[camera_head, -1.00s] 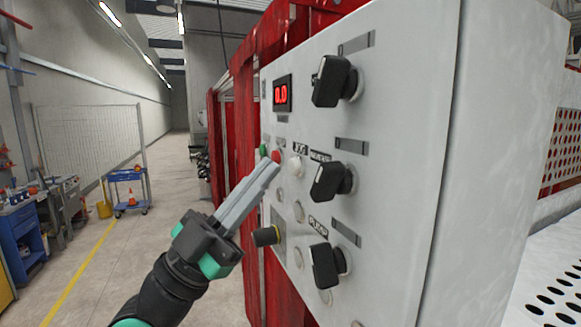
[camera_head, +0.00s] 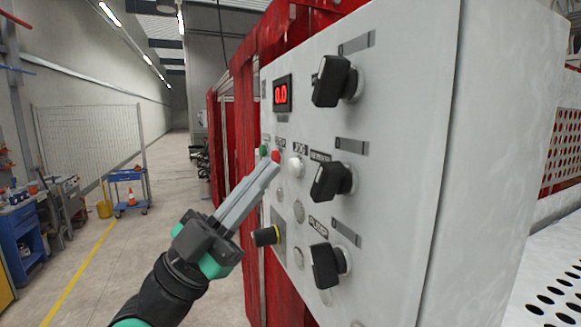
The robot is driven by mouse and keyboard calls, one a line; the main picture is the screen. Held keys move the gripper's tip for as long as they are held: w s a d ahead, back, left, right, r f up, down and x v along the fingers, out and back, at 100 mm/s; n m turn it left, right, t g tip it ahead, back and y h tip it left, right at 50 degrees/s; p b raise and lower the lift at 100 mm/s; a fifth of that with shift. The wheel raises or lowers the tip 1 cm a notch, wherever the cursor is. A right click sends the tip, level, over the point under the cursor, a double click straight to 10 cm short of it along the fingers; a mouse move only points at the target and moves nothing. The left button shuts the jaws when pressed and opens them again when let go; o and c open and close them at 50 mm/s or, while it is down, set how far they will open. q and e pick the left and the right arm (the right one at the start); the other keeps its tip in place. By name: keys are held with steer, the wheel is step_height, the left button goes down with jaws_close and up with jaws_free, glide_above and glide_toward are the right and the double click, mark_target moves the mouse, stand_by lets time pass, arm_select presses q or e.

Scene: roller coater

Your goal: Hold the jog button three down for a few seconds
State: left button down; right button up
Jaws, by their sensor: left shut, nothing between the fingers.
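The grey control panel (camera_head: 395,150) fills the middle, seen at a steep angle. A label reading JOG sits near its left side, with a round white button (camera_head: 295,166) just below it. Further round silver buttons (camera_head: 299,211) and (camera_head: 299,258) lie lower down. I cannot tell which of these is jog button three. My left gripper (camera_head: 272,168) is shut and empty, its grey fingertips pointing up and right just left of the white button. Whether the fingertips touch the panel is unclear, and they hide part of it. My right gripper is out of view.
Three black rotary knobs (camera_head: 334,82) stick out along the panel's right part. A red digital display (camera_head: 282,95) reads 0.0. Green and red buttons (camera_head: 263,150) and a black knob on a yellow base (camera_head: 267,236) are close to my gripper.

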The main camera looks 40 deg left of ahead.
arm_select(q)
steer(key=shift+w+d+b, duration=0.2)
steer(key=shift+w+b, duration=0.15)
steer(key=shift+b, duration=0.05)
steer(key=shift+w+d+b, duration=0.25)
steer(key=shift+w+b, duration=0.1)
steer(key=shift+w, duration=0.1)
stand_by(1.9)
stand_by(3.2)
steer(key=shift+s+a, duration=0.45)
steer(key=shift+s, duration=0.35)
steer(key=s, duration=0.1)
steer(key=s+a, duration=0.1)
steer(key=s, duration=0.1)
steer(key=s+a, duration=0.1)
steer(key=shift+s+a+b, duration=0.2)
steer(key=shift+a+b, duration=0.05)
steer(key=shift+b, duration=0.05)
stand_by(0.4)
